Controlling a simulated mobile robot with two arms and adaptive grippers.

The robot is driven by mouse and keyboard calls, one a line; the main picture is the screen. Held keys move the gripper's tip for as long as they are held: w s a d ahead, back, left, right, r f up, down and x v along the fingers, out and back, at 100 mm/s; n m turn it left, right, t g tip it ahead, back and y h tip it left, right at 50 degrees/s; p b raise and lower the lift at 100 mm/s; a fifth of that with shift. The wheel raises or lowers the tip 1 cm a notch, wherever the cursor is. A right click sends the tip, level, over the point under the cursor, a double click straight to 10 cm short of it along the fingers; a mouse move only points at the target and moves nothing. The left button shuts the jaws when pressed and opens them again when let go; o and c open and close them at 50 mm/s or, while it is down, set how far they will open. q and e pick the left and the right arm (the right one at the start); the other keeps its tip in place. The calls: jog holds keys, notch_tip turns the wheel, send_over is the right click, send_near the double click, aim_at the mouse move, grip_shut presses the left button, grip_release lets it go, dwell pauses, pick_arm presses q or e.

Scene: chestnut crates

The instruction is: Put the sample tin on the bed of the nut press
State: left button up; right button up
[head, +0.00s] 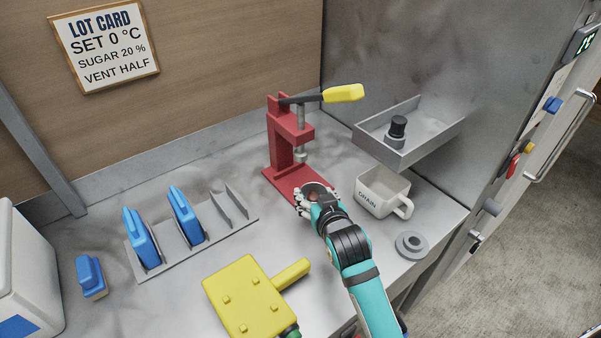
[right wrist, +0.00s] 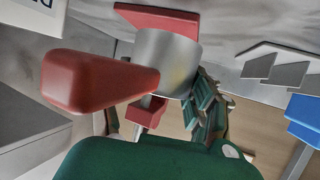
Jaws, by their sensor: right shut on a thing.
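The sample tin is a silver cylinder (right wrist: 168,62), shown large in the right wrist view. In the head view only its dark round top (head: 314,189) shows among the fingers. My right gripper (head: 308,202) is shut on it. In the right wrist view a red rounded bar (right wrist: 98,78) reaches from beside the tin towards the camera. The nut press (head: 279,135) is red, with a raised lever and yellow grip. The tin is over the front part of its red bed (head: 283,182); I cannot tell whether they touch. My left gripper is not in view.
A grey tray (head: 392,150) holds a dark knob-topped weight (head: 397,130). A grey disc (head: 412,245) lies near the right edge. A yellow block (head: 245,296) and a rack (head: 202,240) with blue-handled pieces stand left.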

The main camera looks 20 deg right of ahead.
jog(key=w, duration=0.5)
jog(key=shift+w+d+r, duration=0.1)
jog(key=shift+r, duration=0.05)
jog(key=w+p, duration=0.1)
jog(key=w, duration=0.5)
jog(key=shift+w+d, duration=0.15)
jog(key=shift+w, duration=0.25)
jog(key=shift+w+f, duration=0.2)
notch_tip(320, 180, down, 3)
jog(key=shift+p, duration=0.35)
jog(key=shift+f, duration=0.25)
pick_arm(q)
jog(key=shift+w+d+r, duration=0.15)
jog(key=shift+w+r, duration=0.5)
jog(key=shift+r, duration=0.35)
